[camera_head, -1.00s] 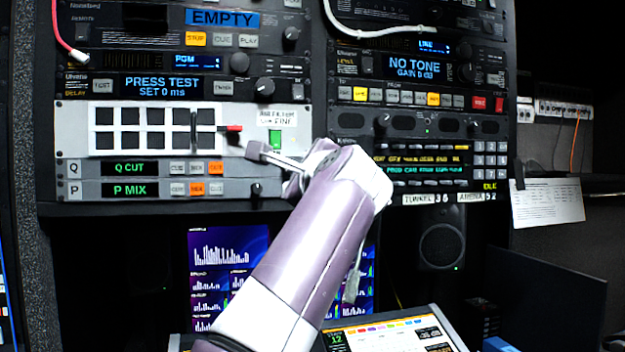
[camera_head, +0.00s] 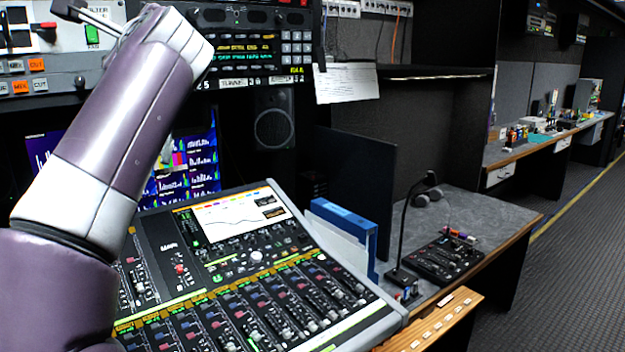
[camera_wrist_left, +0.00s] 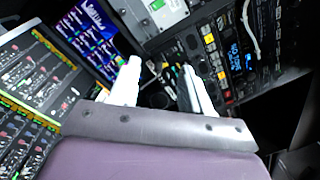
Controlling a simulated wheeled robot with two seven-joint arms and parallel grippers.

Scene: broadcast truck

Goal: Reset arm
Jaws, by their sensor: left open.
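My left arm (camera_head: 110,150) rises from the lower left of the head view, in front of the rack and above the mixing console. My left gripper (camera_head: 92,14) is at the top left, near the grey rack panel (camera_head: 70,62). In the left wrist view the gripper (camera_wrist_left: 160,70) has its two pale fingers apart with nothing held between them. The rack panels lie beyond the fingertips. My right gripper is in neither view.
The mixing console (camera_head: 255,258) lies below the arm. To its right are a blue binder (camera_head: 345,222), a gooseneck microphone (camera_head: 405,225) and a small black control box (camera_head: 445,258) on the grey desk. An open aisle (camera_head: 570,260) lies at the far right.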

